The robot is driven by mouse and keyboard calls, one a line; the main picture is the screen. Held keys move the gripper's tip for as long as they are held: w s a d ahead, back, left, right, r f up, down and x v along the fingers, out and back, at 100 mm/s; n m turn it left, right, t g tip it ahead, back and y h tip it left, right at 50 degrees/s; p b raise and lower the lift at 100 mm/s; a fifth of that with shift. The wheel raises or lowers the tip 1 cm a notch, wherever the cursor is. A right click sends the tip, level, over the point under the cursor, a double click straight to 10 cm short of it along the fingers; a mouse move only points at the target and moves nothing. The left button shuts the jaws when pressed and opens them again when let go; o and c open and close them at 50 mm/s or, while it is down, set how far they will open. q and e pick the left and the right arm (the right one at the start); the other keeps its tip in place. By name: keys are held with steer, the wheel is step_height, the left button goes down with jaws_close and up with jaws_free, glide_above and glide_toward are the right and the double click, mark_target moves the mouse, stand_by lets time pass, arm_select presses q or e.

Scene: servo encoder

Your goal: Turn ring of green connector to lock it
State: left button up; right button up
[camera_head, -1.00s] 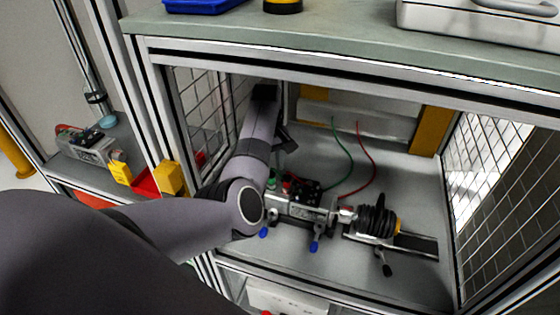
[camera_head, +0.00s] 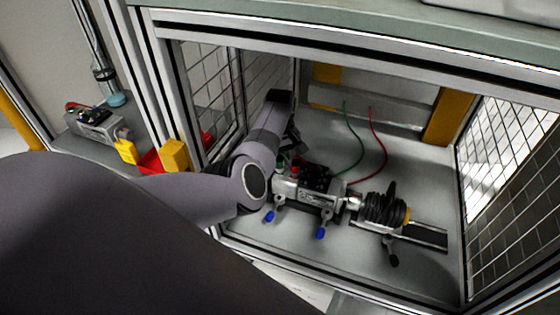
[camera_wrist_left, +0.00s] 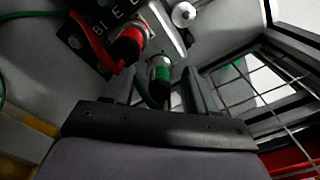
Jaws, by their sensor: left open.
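The green connector (camera_wrist_left: 159,70) stands upright between the two fingers of my left gripper (camera_wrist_left: 158,80) in the left wrist view, with a gap on each side. It has a green ring and a pale metal end. In the head view the green connector (camera_head: 281,163) is small, at the left end of the servo unit (camera_head: 305,192), close to my left gripper (camera_head: 293,142). The gripper is open and holds nothing. My left arm hides part of the unit's left side. My right gripper is not in view.
A red connector (camera_wrist_left: 128,44) with a red cable is close beside the green one. Green (camera_head: 352,150) and red cables (camera_head: 374,145) run behind the unit. A black coupling (camera_head: 384,209) is to its right.

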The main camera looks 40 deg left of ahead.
arm_select(q)
jaws_close()
